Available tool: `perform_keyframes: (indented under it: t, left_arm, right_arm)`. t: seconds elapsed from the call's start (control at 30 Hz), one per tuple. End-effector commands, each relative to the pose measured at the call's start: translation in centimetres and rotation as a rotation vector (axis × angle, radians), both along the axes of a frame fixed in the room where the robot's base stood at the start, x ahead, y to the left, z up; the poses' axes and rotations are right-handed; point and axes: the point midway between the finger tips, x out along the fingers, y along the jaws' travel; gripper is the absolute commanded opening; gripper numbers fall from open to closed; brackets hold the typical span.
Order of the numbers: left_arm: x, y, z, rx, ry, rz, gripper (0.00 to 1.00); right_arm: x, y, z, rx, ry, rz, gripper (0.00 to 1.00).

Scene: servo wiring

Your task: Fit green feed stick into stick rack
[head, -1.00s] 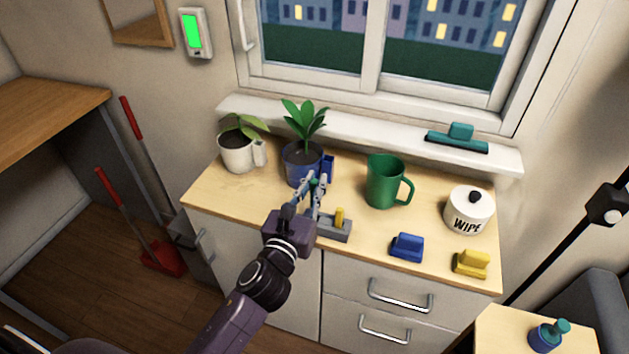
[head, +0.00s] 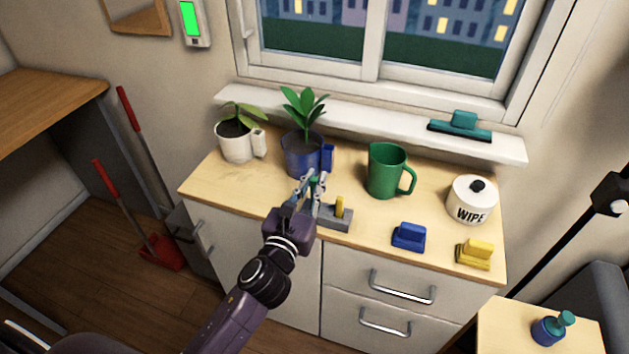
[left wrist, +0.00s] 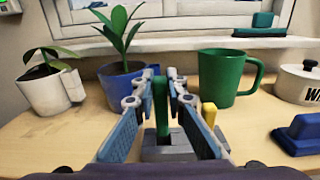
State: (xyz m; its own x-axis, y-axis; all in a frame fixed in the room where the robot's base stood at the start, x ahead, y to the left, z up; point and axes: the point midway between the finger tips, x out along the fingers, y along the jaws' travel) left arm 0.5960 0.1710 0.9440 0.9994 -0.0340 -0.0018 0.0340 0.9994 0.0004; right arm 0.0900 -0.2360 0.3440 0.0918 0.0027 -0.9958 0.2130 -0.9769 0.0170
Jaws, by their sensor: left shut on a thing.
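The green feed stick (left wrist: 161,106) stands roughly upright between the fingers of my left gripper (left wrist: 161,80), which is shut on it. In the head view only a little of the stick shows between the fingertips of my left gripper (head: 314,182). The grey stick rack (head: 336,217) lies on the counter near its front edge, with a yellow stick (head: 339,205) standing in it. In the left wrist view the green stick's lower part is over or at the rack (left wrist: 178,153), left of the yellow stick (left wrist: 209,113). I cannot tell whether its end is inside a slot. My right gripper is out of view.
A blue plant pot (head: 298,158) stands close behind the gripper, with a white pot (head: 236,146) to its left. A green mug (head: 384,172) is behind right of the rack. A blue block (head: 409,237), a yellow block (head: 474,254) and a WIPE canister (head: 470,203) are farther right.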

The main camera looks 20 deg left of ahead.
Motion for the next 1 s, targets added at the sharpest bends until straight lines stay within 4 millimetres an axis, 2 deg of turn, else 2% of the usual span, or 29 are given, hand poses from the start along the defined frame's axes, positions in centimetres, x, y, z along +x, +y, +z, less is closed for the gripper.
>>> perform_keyframes:
  t: [1.0]
  left_arm:
    - [-0.01,0.00,0.03,0.000,-0.001,0.000,0.00]
  right_arm:
    - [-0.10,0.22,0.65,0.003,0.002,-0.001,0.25]
